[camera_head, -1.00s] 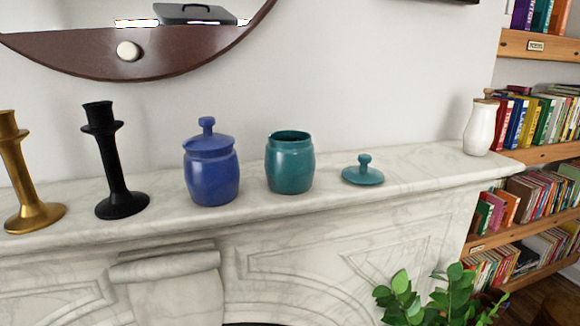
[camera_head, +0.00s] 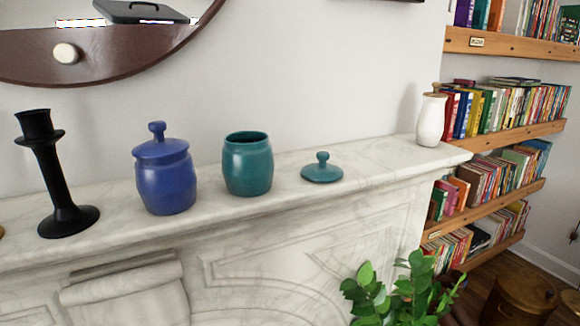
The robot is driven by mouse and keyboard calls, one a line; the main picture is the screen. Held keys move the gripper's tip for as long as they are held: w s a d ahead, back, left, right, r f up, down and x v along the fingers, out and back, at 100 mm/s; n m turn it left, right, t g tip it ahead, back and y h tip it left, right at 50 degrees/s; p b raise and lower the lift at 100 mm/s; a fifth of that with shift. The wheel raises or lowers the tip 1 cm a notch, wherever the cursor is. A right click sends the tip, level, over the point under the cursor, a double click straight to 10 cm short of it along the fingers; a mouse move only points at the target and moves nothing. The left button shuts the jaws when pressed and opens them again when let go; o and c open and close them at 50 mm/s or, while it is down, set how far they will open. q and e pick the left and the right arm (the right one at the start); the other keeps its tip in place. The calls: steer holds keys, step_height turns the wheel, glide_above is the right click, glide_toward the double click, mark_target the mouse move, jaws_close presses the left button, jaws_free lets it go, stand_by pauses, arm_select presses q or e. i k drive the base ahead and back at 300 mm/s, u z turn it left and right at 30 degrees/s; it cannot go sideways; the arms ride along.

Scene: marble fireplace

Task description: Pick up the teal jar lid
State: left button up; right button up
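The teal jar lid (camera_head: 322,170) lies flat on the marble mantel, knob up, to the right of the open teal jar (camera_head: 247,164). The teal jar stands upright without a lid on it. Neither of my grippers shows in the head view.
A blue lidded jar (camera_head: 165,172) and a black candlestick (camera_head: 54,178) stand to the left on the marble mantel (camera_head: 372,165). A white jar (camera_head: 431,118) stands at its right end. A green plant (camera_head: 396,292) rises in front below the mantel. Bookshelves (camera_head: 500,135) are at right. The mantel beside the lid is clear.

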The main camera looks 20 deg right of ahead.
mark_target(321, 172)
steer(key=i, duration=0.35)
steer(key=z, duration=1.1)
